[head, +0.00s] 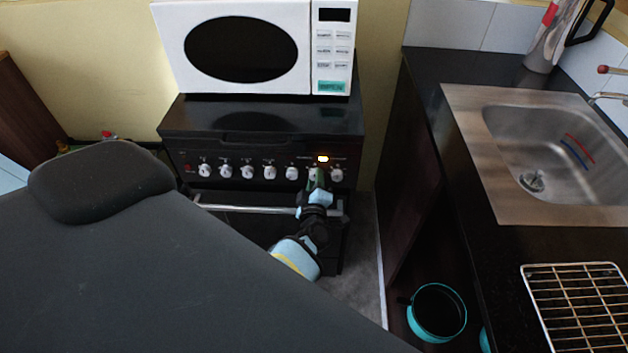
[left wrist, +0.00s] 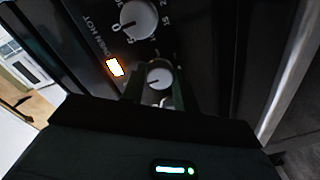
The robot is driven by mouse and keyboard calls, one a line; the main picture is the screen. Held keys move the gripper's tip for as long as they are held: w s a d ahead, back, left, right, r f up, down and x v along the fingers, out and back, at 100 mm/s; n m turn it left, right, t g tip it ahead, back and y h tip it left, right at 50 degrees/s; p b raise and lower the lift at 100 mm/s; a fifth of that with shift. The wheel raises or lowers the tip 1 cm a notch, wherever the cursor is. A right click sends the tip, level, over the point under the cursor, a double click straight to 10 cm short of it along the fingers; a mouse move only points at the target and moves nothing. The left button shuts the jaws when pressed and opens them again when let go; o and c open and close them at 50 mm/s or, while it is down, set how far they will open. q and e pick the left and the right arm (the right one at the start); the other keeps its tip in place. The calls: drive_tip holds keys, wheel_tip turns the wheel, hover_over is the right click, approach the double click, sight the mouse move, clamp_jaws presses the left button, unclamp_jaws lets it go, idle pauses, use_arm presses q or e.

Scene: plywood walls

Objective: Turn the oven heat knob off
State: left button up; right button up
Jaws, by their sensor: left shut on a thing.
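The black oven (head: 262,145) stands against the wall with a row of several white knobs (head: 247,172) on its front panel. An orange light (head: 323,158) glows above the knobs at the right; it also shows in the left wrist view (left wrist: 115,66). My left gripper (head: 316,178) is at the second knob from the right, its fingers shut on that knob (left wrist: 158,78). A white knob with a numbered dial (left wrist: 138,18) is beside it, apart from the fingers. Which knob is the oven heat one cannot be read. My right gripper is not in view.
The oven door handle (head: 245,208) runs just below the knobs, close to my left gripper. A white microwave (head: 170,40) sits on the oven. At the right is a black counter (head: 440,130) with a metal sink (head: 470,120) and wire rack (head: 575,300).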

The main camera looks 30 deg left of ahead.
use_arm(q)
drive_tip(key=shift+m, duration=0.4)
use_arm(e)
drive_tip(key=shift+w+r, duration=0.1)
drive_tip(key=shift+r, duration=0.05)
use_arm(q)
drive_tip(key=o, duration=1)
drive_tip(key=shift+s, duration=0.1)
